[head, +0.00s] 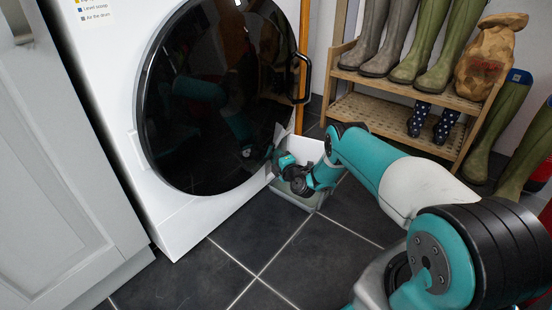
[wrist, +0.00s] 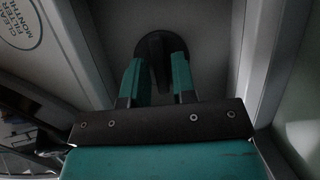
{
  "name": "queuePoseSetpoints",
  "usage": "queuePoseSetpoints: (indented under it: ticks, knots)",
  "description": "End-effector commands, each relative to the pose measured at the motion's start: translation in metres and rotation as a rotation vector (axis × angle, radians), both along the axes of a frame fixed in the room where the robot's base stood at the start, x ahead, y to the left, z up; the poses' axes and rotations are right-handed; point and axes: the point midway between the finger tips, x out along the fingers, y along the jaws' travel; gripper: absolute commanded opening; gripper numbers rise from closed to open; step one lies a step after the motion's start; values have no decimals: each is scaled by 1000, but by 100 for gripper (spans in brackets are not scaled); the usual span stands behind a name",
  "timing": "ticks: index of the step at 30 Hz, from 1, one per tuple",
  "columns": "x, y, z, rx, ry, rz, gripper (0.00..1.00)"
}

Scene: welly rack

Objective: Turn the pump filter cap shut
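The pump filter cap (wrist: 158,45) is a dark round knob with a raised grip bar, set in a recess in the wrist view. My gripper (wrist: 158,62) has its two teal fingers apart, one on each side of the grip bar. The fingers reach over the lower part of the cap; I see no clear contact with the bar. In the head view my gripper (head: 285,165) is low at the right front corner of the white washing machine (head: 185,222), by an open white flap (head: 303,148). The cap is hidden there.
A label about cleaning the filter (wrist: 20,22) is beside the recess, whose walls are close on both sides. A wooden rack (head: 375,113) with boots stands behind my arm. A grey cabinet (head: 60,150) is at the left. The dark tiled floor (head: 240,255) in front is clear.

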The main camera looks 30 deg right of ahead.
Motion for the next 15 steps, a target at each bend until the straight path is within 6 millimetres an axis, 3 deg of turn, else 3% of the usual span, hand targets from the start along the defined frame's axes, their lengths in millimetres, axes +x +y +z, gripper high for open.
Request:
queuePoseSetpoints:
  ticks: [1, 3, 15]
  knots:
    - [0, 0, 0, 0, 0, 0, 13]
    - [0, 0, 0, 0, 0, 0, 0]
    - [0, -1, 2, 43, 17, 0, 0]
